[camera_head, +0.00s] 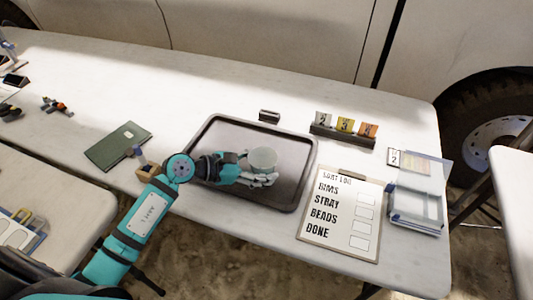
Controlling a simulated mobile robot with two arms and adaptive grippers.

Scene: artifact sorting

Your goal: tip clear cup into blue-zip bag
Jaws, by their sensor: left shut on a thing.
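The clear cup (264,158) looks pale and translucent and stands about upright in my left gripper (259,179), which is shut on it over the grey tray (219,127). The fingers hide the cup's lower part, and I cannot make out what is in it. My right gripper is not in view.
A clipboard (310,231) with a written list lies between tray and bag. Behind are a dark rack with numbered cards (343,141) and a small dark block (269,116). A green notebook (117,146) and a small wooden block (148,172) lie left of the tray.

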